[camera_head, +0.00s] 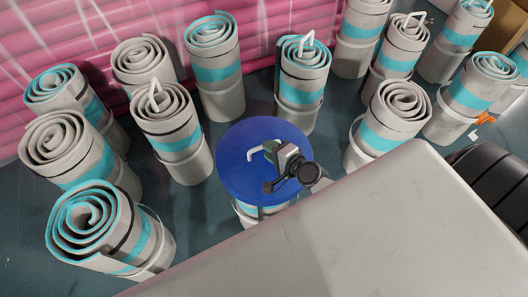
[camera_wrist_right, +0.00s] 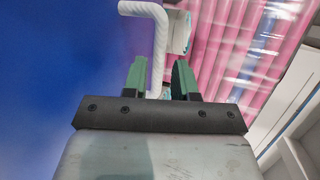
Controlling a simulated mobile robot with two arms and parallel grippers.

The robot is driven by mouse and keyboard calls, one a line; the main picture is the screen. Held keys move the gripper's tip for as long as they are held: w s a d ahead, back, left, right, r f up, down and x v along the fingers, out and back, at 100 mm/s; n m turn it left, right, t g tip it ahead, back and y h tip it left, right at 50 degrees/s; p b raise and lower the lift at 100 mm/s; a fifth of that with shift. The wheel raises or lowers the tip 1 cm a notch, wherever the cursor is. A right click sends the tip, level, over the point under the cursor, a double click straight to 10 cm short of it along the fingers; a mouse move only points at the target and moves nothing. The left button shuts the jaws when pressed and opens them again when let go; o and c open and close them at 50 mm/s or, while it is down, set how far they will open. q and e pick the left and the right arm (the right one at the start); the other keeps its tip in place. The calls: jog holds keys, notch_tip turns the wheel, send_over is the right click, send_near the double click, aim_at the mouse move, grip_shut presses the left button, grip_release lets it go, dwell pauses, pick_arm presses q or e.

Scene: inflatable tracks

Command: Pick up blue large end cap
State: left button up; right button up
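The blue large end cap (camera_head: 238,176) is a wide round disc lying on top of a grey and teal roll. A white bent handle (camera_head: 254,152) stands out of its top. My right gripper (camera_head: 270,151) is over the disc, at the handle. In the right wrist view the cap (camera_wrist_right: 60,70) fills the left side, and the handle (camera_wrist_right: 159,45) runs down between the green fingers of my gripper (camera_wrist_right: 160,78). The fingers are apart, with a gap on the right of the handle. Contact with the left finger cannot be told. My left gripper is not in view.
Several rolled grey and teal tracks (camera_head: 85,225) stand upright around the cap. Some carry white handles, such as the roll behind (camera_head: 305,75). A large pale grey surface (camera_head: 370,230) fills the lower right. A pink corrugated wall (camera_head: 110,40) is at the back.

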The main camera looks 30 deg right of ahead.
jog(key=x, duration=0.5)
jog(key=shift+w+f+b, duration=0.15)
jog(key=shift+f+b, duration=0.05)
jog(key=shift+b, duration=0.2)
grip_shut()
